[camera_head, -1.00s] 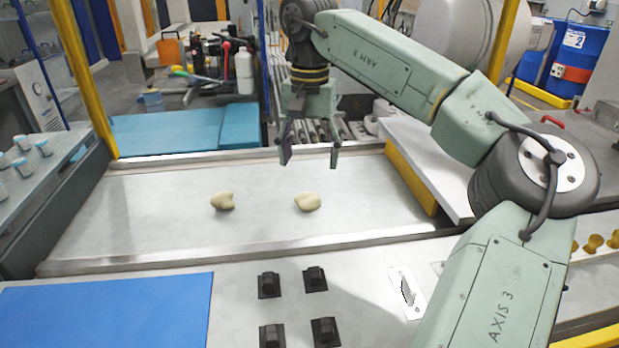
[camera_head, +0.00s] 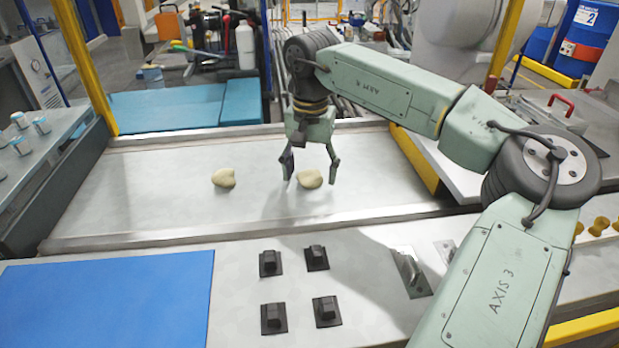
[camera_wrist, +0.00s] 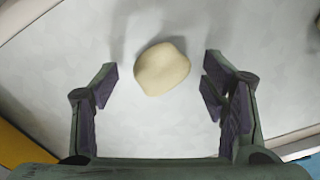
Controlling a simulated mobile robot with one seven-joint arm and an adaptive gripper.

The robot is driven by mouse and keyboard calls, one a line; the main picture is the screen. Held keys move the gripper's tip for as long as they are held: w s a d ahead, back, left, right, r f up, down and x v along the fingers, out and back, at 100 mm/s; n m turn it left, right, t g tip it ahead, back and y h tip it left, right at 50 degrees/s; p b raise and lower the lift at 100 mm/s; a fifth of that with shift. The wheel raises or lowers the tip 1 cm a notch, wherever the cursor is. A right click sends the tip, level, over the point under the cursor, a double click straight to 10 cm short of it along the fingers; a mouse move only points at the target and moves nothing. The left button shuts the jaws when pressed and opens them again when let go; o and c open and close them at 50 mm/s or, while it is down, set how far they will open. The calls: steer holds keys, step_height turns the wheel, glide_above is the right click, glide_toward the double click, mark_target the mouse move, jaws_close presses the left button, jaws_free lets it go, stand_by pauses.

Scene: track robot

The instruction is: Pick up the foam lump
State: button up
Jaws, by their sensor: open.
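Two pale yellow lumps lie on the light grey belt-like surface (camera_head: 130,200). One foam lump (camera_head: 309,179) is on the right, and a similar lump (camera_head: 223,178) is on the left. My gripper (camera_head: 310,183) is open and low over the right lump, with one finger on each side of it in the head view. In the wrist view the right lump (camera_wrist: 162,69) sits ahead of the open fingers (camera_wrist: 158,86), roughly centred between them, with clear gaps on both sides. Whether the fingertips touch the surface cannot be told.
A metal rail (camera_head: 240,232) edges the near side of the surface. A panel with several black knobs (camera_head: 317,258) and a blue mat (camera_head: 110,300) lie in front. A yellow-sided bench (camera_head: 418,165) stands at the right. The surface around the lumps is clear.

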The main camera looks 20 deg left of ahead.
steer(key=shift+f, duration=0.25)
steer(key=c, duration=0.9)
steer(key=shift+r, duration=0.1)
